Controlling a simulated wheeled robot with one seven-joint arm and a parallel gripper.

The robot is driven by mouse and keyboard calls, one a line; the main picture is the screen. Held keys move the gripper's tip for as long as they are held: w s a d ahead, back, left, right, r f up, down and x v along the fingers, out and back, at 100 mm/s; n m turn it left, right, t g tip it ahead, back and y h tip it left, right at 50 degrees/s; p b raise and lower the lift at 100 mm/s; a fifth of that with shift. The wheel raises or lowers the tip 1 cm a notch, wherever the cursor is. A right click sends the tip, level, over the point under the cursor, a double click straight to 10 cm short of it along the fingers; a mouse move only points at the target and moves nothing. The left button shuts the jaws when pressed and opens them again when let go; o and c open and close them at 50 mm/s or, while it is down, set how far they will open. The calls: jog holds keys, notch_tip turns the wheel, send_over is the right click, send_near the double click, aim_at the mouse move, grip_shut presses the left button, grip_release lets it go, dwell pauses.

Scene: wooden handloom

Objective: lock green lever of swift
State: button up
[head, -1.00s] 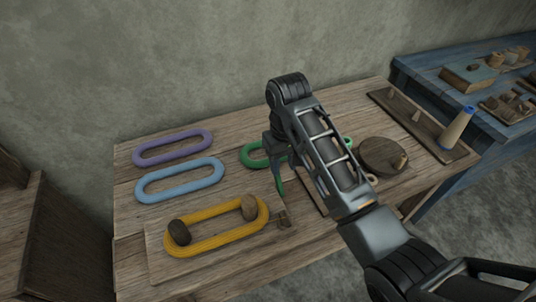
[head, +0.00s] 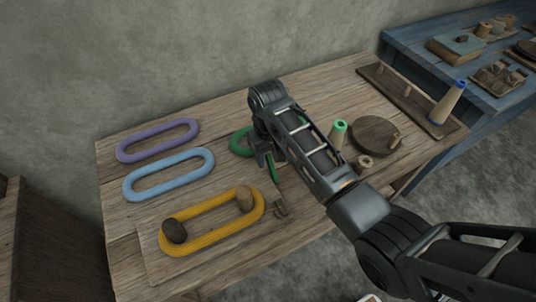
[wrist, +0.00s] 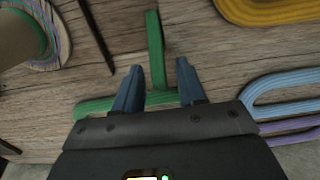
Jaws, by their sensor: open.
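The green lever (head: 274,168) of the swift stands out just in front of my gripper (head: 265,158) in the head view, near the swift's small wooden block (head: 281,208). In the wrist view the lever (wrist: 155,45) is a straight green bar running up the picture between the lines of my two blue fingertips (wrist: 158,78). My gripper is open with nothing held. Whether a finger touches the lever cannot be told.
A green skein (head: 239,143) lies partly hidden under my gripper. Blue (head: 145,187) and purple (head: 135,155) skeins lie at left. A green-topped cone (head: 338,136), round wooden disc (head: 372,136) and peg board (head: 400,97) are at right. The table's front middle is clear.

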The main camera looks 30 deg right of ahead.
jog(key=shift+f, duration=0.1)
grip_shut()
dwell(0.3)
